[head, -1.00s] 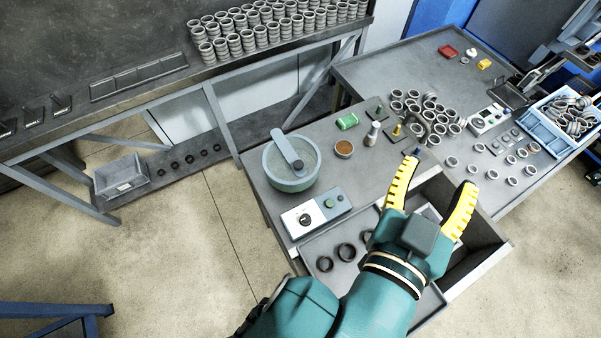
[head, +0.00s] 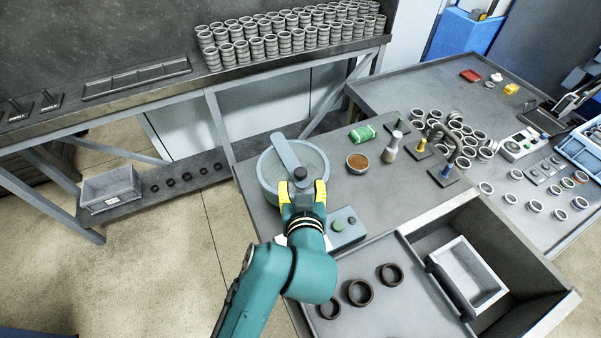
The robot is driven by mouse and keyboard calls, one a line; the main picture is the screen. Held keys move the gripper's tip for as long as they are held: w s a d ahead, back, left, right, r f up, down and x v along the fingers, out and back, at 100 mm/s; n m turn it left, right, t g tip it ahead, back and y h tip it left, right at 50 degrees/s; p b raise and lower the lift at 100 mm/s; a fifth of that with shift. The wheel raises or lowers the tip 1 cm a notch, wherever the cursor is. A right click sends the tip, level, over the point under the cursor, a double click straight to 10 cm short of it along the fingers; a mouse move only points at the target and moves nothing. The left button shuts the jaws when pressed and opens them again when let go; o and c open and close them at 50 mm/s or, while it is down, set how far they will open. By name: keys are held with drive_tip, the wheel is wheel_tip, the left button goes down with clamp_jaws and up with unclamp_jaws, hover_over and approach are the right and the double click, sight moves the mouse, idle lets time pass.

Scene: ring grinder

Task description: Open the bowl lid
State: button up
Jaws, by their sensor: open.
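The grinder bowl (head: 268,181) stands on the left part of the workbench with its lid (head: 312,160) in place. A grey-blue arm (head: 284,150) lies across the lid and ends in a dark round knob (head: 300,174). My gripper (head: 302,190) is over the front of the lid, with its yellow fingers open on either side of the knob. I cannot tell whether the fingers touch the knob. My gripper hides the near part of the bowl and lid.
A control box (head: 346,226) with a green button is just right of my arm, partly hidden. A small bowl of brown material (head: 357,163), a brush-like tool (head: 393,147) and a green block (head: 362,133) stand to the right. An open drawer (head: 527,293) with a grey tray (head: 466,275) is at front right.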

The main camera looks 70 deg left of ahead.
sight(301, 173)
drive_tip(key=x, duration=0.7)
drive_tip(key=shift+w+a+b, duration=0.15)
drive_tip(key=shift+a+b, duration=0.05)
drive_tip(key=shift+b, duration=0.2)
drive_tip(key=shift+f, duration=0.1)
clamp_jaws()
